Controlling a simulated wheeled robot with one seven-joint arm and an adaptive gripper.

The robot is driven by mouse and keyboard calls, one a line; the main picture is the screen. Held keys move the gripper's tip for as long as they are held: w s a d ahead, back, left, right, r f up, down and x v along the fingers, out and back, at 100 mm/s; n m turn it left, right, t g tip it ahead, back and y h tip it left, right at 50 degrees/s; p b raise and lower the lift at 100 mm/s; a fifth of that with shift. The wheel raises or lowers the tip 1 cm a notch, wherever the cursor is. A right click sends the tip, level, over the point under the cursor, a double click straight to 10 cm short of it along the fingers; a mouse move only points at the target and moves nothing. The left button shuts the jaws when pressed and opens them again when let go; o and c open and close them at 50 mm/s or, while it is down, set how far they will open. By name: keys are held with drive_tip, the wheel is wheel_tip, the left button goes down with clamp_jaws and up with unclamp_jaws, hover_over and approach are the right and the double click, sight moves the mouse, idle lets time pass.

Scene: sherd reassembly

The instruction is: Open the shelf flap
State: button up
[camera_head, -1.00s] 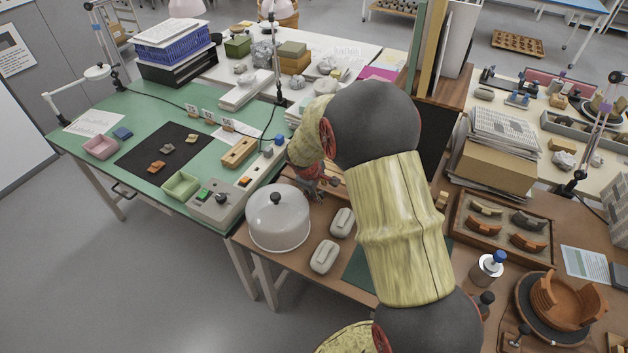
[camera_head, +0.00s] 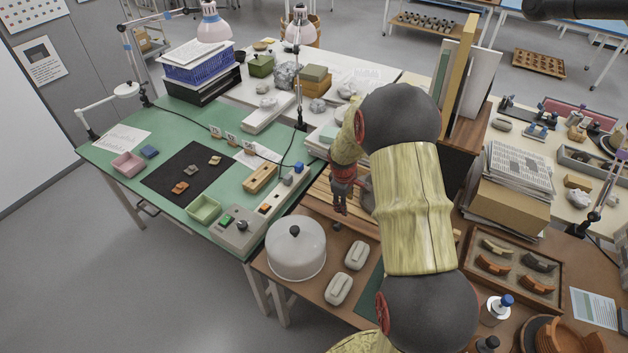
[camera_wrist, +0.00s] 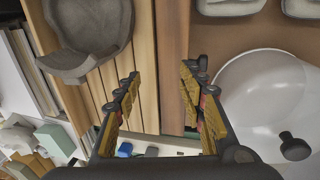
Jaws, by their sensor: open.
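My gripper (camera_head: 340,205) points down over a slatted wooden surface (camera_head: 312,202) beside the white domed cover. In the wrist view my gripper (camera_wrist: 160,85) is open, with nothing between its fingers. Below them are wooden slats (camera_wrist: 140,45) and a darker brown strip (camera_wrist: 174,60). I cannot tell whether any of this is the shelf flap. A brown wooden cabinet (camera_head: 462,148) with upright boards stands behind my arm, which hides much of its front. No flap shows clearly there.
The domed cover (camera_head: 296,252) and two pale blocks (camera_head: 355,255) (camera_head: 339,289) stand near my gripper. A grey bowl-shaped piece (camera_wrist: 88,35) lies on the slats. The green table (camera_head: 130,185) holds trays and sherds. Paper stacks (camera_head: 518,170) stand at right.

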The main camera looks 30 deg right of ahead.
drive_tip(key=shift+w+d+r+g+y+p, duration=0.1)
drive_tip(key=shift+w+d+g+y+p, duration=0.3)
drive_tip(key=shift+p, duration=0.5)
drive_tip(key=shift+w+d+r+g+y+p, duration=0.1)
drive_tip(key=shift+d+g+y+p, duration=0.1)
drive_tip(key=shift+d+y+p, duration=0.5)
drive_tip(key=shift+w+a+r+p, duration=0.1)
drive_tip(key=shift+r+p, duration=0.1)
drive_tip(key=shift+p, duration=0.1)
wheel_tip(320, 180, up, 8)
drive_tip(key=s+a+r+m+t+b, duration=0.1)
drive_tip(key=s+a+r+b, duration=0.3)
drive_tip(key=a+r, duration=0.3)
drive_tip(key=s+a+r+m+t+b, duration=0.2)
drive_tip(key=s+a+r+b, duration=0.3)
drive_tip(key=a, duration=0.7)
drive_tip(key=shift+s+a+r+m+h, duration=0.15)
drive_tip(key=shift+s+r+m+h, duration=0.15)
drive_tip(key=shift+s+r, duration=1.1)
drive_tip(key=shift+w, duration=0.15)
drive_tip(key=shift+c, duration=0.4)
